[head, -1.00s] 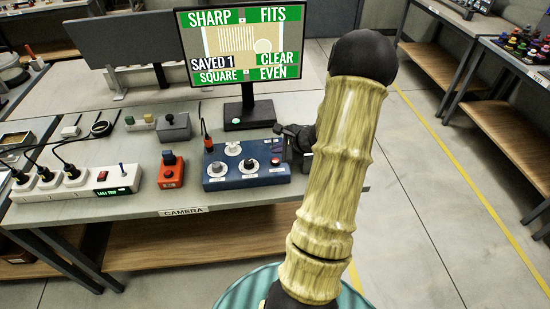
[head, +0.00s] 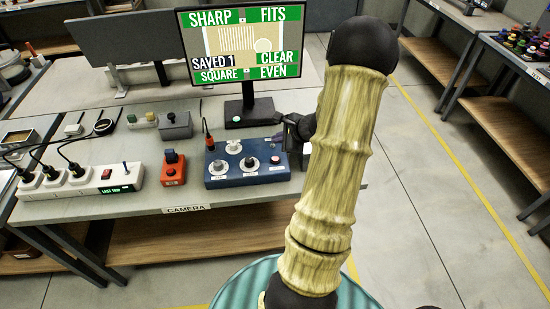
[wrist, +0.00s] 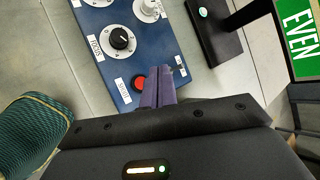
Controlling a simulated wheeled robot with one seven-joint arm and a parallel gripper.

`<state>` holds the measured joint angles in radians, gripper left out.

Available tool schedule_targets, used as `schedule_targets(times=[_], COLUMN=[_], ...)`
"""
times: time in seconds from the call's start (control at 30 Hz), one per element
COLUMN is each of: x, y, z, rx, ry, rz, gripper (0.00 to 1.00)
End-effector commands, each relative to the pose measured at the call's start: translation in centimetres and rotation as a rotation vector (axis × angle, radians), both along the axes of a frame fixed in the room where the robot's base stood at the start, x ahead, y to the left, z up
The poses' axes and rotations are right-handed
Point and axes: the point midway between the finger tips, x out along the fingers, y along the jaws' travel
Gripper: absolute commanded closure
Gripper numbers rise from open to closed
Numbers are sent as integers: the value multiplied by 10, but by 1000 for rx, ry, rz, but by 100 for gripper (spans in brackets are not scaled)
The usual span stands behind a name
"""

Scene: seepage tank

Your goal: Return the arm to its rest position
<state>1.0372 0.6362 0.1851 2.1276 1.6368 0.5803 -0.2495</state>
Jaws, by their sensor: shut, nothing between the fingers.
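My gripper (wrist: 156,90) is shut and empty, its purple fingers together in the wrist view, over or beside the blue control box (wrist: 150,38) near its red button (wrist: 138,82). In the head view the dark gripper (head: 300,132) is partly hidden behind my bamboo-textured arm, at the right end of the blue control box (head: 216,179). The box carries several knobs and a red button (head: 275,159). I cannot tell whether the fingers touch the box.
The monitor (head: 238,45) behind the box reads "SAVED 1", with green labels. An orange switch box (head: 172,170) and a power strip (head: 110,188) stand left on the camera table (head: 250,212). The floor (head: 420,200) to the right is clear up to the other benches.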

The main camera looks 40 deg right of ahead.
Motion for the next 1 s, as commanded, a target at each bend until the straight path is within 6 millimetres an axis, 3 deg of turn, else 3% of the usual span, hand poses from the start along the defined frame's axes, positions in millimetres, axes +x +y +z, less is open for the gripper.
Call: schedule_targets(times=[0.4, 0.53, 0.77, 1.0], x=[0, 3, -2, -35], y=[1, 20, 111, 196], z=[0, 4, 17, 33], rx=[-1, -26, -181, -422], ry=[1, 19, 117, 206], rz=[5, 76, 467, 941], gripper=[100, 100, 100, 100])
